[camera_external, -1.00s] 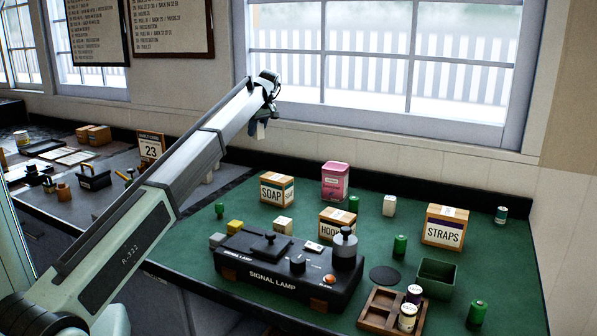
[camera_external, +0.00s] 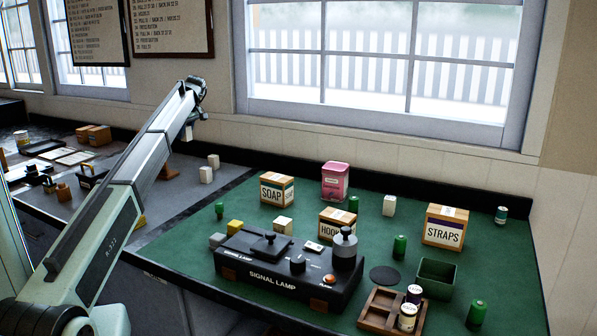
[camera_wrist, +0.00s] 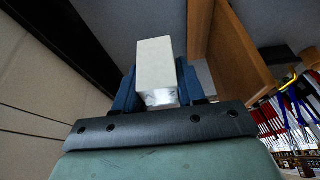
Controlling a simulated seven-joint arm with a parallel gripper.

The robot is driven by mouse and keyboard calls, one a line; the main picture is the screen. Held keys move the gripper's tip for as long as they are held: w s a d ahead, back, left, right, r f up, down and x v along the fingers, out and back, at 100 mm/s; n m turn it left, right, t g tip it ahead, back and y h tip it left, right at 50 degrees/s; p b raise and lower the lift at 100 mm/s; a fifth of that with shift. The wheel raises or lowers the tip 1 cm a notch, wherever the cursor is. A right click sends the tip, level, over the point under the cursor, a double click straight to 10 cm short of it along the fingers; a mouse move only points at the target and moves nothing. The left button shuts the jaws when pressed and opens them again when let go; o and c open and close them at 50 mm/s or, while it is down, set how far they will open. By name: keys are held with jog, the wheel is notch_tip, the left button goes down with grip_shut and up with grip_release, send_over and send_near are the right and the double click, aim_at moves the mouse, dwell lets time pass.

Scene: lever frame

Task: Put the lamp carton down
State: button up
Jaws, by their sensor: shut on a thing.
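My gripper (camera_wrist: 156,92) is shut on a plain cream-white carton (camera_wrist: 154,62), held between its blue fingers in the wrist view. No label shows on it, but it appears to be the lamp carton. In the external view my gripper (camera_external: 194,116) is above the far part of the grey bench at left. The carton (camera_external: 187,132) shows there as a small pale block hanging below it, in the air. Two similar white cartons (camera_external: 206,174) stand on the grey bench below and right of it.
A wooden board (camera_wrist: 240,50) stands close right of the held carton in the wrist view. The green table (camera_external: 185,252) at right carries a signal lamp unit (camera_external: 270,285), a SOAP box (camera_external: 277,190), a STRAPS box (camera_external: 444,228) and a sectioned wooden tray (camera_external: 378,312).

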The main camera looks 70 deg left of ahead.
jog(key=shift+f, duration=6.35)
jog(key=shift+f, duration=0.1)
jog(key=o, duration=1)
jog(key=v, duration=1.2)
